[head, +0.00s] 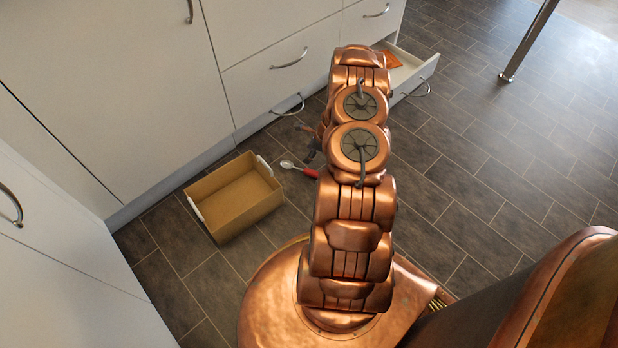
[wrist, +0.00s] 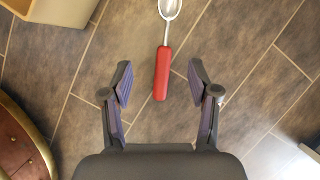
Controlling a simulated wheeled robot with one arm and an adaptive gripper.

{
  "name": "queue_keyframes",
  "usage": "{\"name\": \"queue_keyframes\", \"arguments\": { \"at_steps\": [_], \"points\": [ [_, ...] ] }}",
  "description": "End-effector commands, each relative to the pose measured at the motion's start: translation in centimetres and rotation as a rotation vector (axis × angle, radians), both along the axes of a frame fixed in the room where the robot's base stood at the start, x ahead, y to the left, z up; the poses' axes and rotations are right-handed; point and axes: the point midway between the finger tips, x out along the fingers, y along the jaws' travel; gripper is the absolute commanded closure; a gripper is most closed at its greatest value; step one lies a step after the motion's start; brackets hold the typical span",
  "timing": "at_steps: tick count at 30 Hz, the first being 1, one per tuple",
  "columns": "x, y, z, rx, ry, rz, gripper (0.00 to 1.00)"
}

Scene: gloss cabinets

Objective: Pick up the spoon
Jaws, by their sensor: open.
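The spoon has a metal bowl and a red handle (head: 311,172) and lies on the dark tiled floor, just right of the cardboard box in the head view. In the wrist view the spoon (wrist: 162,74) lies upright in the picture, bowl at the top edge, handle end pointing toward my gripper. My gripper (wrist: 160,82) is open and empty, with its two fingers to the left and right of the handle's lower part in the picture. In the head view my gripper (head: 307,145) is small and partly hidden behind my arm.
An open cardboard box (head: 235,197) with white handles stands on the floor left of the spoon. White cabinets (head: 110,90) line the back and left. A low drawer (head: 415,78) is open behind my arm, with something orange inside. A metal leg (head: 527,42) stands at upper right. Floor at right is clear.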

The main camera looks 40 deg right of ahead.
Motion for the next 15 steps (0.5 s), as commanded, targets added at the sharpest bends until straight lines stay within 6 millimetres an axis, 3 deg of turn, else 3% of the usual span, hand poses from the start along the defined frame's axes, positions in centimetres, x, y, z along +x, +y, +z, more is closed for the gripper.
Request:
{"name": "queue_keyframes", "arguments": {
  "at_steps": [1, 3, 9, 15],
  "points": [
    [-0.8, -0.4, -2.4, 0.007, 0.012, -0.036, 0.40],
    [-1.5, -1.1, -4.0, 0.012, 0.020, -0.082, 0.40],
    [-2.5, -1.8, -6.3, 0.018, 0.032, -0.140, 0.40],
    [-1.9, -1.7, -7.9, 0.017, 0.032, -0.143, 0.40]
  ]
}}
